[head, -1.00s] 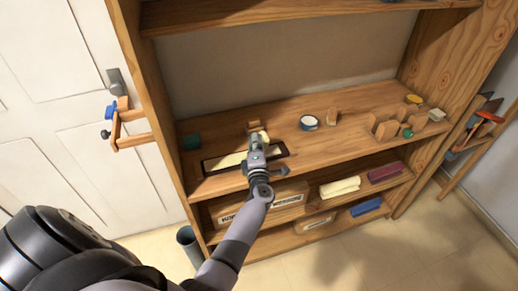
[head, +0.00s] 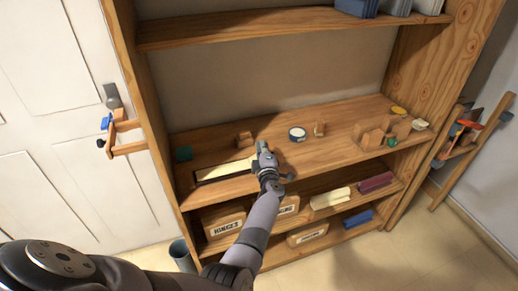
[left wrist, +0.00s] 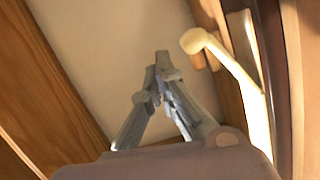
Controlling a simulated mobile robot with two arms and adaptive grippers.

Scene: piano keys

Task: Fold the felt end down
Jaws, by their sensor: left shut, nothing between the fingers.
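A long cream strip (head: 228,170), likely the piano key with its felt, lies on the middle shelf along a dark edge. In the left wrist view a cream piece with a rounded end (left wrist: 194,40) slants past the right side of the fingers, beside a long pale strip (left wrist: 256,110). I cannot tell which part is felt. My left gripper (head: 263,147) is shut and empty at the strip's right end and hides that end. In the left wrist view its fingertips (left wrist: 161,60) meet, apart from the rounded end. My right gripper is not in view.
A small wooden block (head: 244,139) stands behind the strip. A round white-and-blue roll (head: 298,134) and wooden pieces (head: 376,134) are to the right. A green block (head: 183,154) is at the left. The upper shelf (head: 240,30) overhangs.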

